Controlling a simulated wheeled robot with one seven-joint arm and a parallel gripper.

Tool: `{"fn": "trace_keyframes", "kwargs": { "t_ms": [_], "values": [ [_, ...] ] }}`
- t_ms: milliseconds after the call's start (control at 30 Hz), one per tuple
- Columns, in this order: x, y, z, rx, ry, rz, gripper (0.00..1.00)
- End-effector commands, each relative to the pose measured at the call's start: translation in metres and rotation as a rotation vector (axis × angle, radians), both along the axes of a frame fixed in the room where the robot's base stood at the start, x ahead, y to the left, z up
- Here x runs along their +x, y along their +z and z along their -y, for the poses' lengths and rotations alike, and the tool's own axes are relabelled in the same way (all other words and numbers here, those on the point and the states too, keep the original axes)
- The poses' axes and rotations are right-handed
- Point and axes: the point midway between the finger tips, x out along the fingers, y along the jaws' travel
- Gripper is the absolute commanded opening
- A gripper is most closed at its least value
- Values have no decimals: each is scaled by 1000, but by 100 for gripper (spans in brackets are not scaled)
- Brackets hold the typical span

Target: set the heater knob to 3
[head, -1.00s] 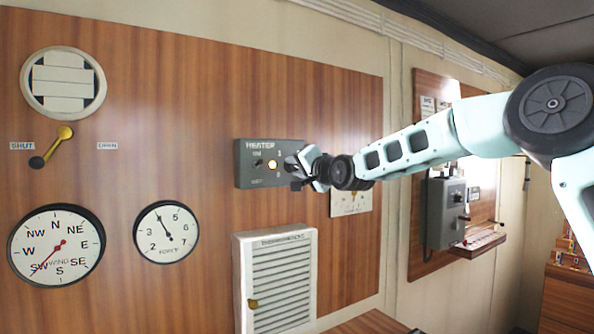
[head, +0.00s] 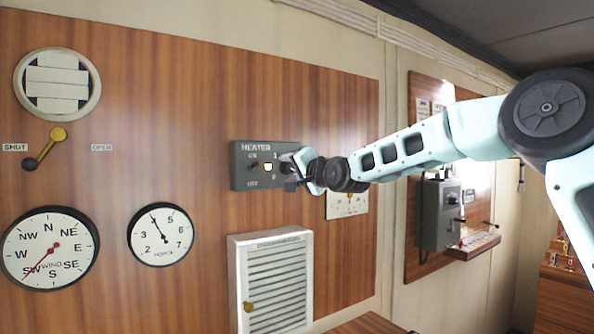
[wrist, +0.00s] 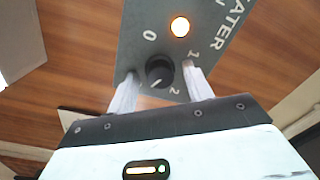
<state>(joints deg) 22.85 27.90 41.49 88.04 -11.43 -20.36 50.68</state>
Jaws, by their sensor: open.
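The grey heater panel (head: 240,180) is on the wood wall in the head view; its face also shows in the wrist view (wrist: 215,22). In the wrist view the round black heater knob (wrist: 160,67) lies between the two pale fingers of my open gripper (wrist: 159,76). The fingers stand on either side of it; I cannot tell if they touch it. The numbers 0, 1 and 2 show around the knob; 3 is not seen there. A light mark shows near the knob's lower edge, but its pointing is unclear. In the head view my gripper (head: 294,172) hides the knob.
A lit lamp (wrist: 180,26) is beside the knob on the panel. A white louvred vent (head: 278,285) is below the heater panel, and a pale plate (head: 347,204) is right of it.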

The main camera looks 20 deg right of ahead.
Motion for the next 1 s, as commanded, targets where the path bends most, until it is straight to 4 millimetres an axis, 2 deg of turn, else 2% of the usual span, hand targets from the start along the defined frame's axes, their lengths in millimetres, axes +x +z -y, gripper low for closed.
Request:
{"fn": "trace_keyframes", "kwargs": {
  "t_ms": [167, 400, 1000],
  "values": [
    [-13, -2, 6, -2, -2, 2, 51],
    [-53, -4, 20, -4, -5, 2, 51],
    [-136, -2, 48, -7, -6, 1, 51]
  ]
}}
